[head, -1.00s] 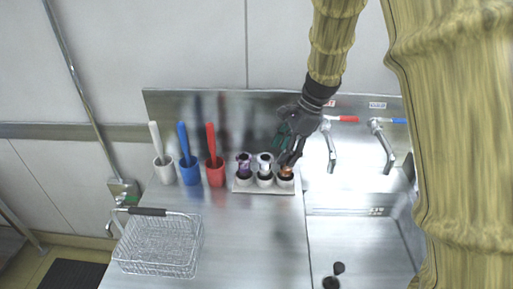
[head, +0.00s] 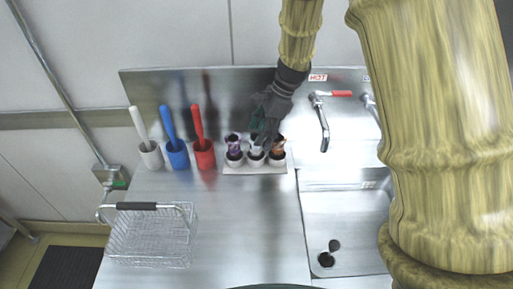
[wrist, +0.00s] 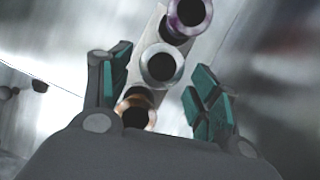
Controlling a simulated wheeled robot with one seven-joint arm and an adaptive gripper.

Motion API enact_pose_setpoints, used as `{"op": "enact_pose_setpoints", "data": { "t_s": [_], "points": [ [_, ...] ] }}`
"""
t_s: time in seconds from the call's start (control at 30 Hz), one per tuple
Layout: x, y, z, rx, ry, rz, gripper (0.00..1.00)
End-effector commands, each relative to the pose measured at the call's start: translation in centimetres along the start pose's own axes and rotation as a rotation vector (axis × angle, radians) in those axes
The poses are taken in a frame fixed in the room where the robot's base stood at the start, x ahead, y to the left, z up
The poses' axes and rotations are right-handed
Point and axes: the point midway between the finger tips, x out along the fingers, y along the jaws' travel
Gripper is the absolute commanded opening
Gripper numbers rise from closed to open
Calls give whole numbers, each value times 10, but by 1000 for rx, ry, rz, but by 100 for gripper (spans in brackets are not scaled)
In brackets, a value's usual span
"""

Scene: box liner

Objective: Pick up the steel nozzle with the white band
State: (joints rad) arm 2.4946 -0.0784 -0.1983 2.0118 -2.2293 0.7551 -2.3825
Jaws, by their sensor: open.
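The steel nozzle with the white band (head: 256,149) stands in the middle cup of a small white rack (head: 234,170). In the head view it is partly hidden by my gripper (head: 262,134), which is just above it. In the wrist view the steel nozzle (wrist: 160,66) shows as a silver ring with a dark opening, in the gap between the finger pads of my gripper (wrist: 160,84). My gripper is open and holds nothing. I cannot tell whether a finger touches the nozzle.
A purple nozzle (head: 234,145) stands left of it and a copper nozzle (head: 278,148) right. White (head: 151,157), blue (head: 177,156) and red (head: 203,156) cups with sticks stand further left. A wire basket (head: 150,240) is front left, a sink (head: 345,215) right. The counter front is clear.

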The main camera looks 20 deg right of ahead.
Motion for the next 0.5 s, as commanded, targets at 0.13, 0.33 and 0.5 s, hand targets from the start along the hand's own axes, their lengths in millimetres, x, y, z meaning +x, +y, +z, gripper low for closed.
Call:
{"op": "enact_pose_setpoints", "data": {
  "t_s": [0.13, 0.33, 0.5],
  "points": [
    [13, 1, -1, 2, -2, 3, 62],
    [35, 0, -3, 1, -2, 2, 62],
    [44, 0, -3, 1, -1, 0, 62]
  ]
}}
